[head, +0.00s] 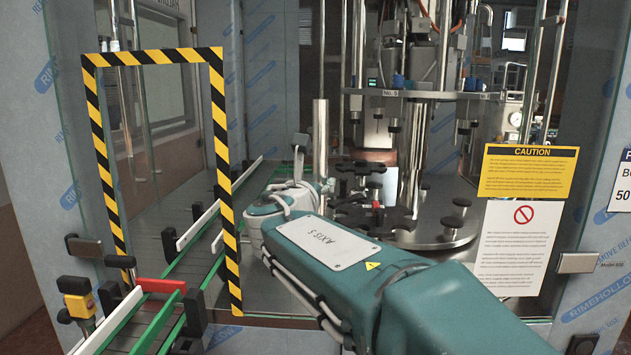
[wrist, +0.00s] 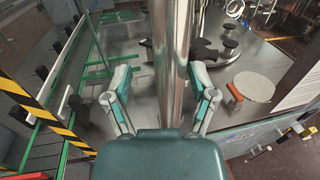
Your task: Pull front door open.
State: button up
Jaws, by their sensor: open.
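The front door is a clear glass panel (head: 275,120) in front of the machine, and it looks closed. A caution sign (head: 527,172) and a white notice (head: 523,246) are stuck on its right side. An upright chrome bar handle (head: 320,140) stands near the middle of the head view. My gripper (head: 300,165) is at the bar, partly hidden behind my own arm. In the wrist view the bar (wrist: 172,50) runs between the two spread fingers of my gripper (wrist: 160,82). Gaps show on both sides, so the fingers are not closed on it.
A conveyor (head: 190,255) with green rails passes through a black-and-yellow striped frame (head: 216,120) on the left. Behind the glass is a round machine table (head: 440,235) with black parts. A metal bracket (head: 580,262) sits at the right edge of the door.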

jog(key=shift+w+d+r, duration=0.1)
jog(key=shift+w+d, duration=0.45)
jog(key=shift+d, duration=0.2)
jog(key=shift+a, duration=0.25)
grip_shut()
jog(key=shift+s, duration=0.2)
